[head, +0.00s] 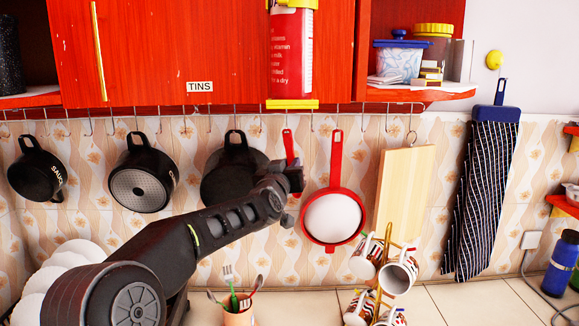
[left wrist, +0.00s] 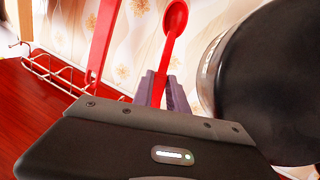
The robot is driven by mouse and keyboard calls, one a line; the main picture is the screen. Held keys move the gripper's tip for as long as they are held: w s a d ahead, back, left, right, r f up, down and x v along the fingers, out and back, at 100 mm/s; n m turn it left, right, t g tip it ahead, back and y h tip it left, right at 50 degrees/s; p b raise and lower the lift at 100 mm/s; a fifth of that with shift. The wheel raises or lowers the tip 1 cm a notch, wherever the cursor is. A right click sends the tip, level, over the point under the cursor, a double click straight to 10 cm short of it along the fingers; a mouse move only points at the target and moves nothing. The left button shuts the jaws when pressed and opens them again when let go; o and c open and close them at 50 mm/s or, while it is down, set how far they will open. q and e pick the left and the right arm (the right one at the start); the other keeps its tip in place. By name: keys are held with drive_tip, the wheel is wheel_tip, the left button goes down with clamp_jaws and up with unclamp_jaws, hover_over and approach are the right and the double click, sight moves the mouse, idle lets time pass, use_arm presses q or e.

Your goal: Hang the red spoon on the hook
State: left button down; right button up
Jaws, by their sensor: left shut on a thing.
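The red spoon's handle (head: 288,146) stands upright below the hook rail (head: 236,109) in the head view. Its top end is close to a hook, but I cannot tell whether it touches. My left gripper (head: 290,196) is shut on the handle. The left wrist view shows the fingers (left wrist: 167,92) around the handle and the spoon's oval bowl (left wrist: 175,18) beyond them. In the head view the bowl is hidden behind my gripper and arm. My right gripper is not in view.
A black pan (head: 222,180) hangs just left of my gripper, and a red strainer (head: 334,216) just right. More black pans and a cutting board (head: 404,195) hang along the wall. A mug tree (head: 385,280) and a utensil cup (head: 238,316) stand below. The red cabinet (head: 160,50) is above.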

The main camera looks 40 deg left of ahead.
use_arm(q)
drive_tip(key=c, duration=1.2)
unclamp_jaws()
drive_tip(key=shift+c, duration=0.2)
drive_tip(key=shift+s, duration=0.1)
drive_tip(key=b+v, duration=0.3)
drive_tip(key=v, duration=0.4)
drive_tip(key=shift+s, duration=0.25)
drive_tip(key=shift+d, duration=0.2)
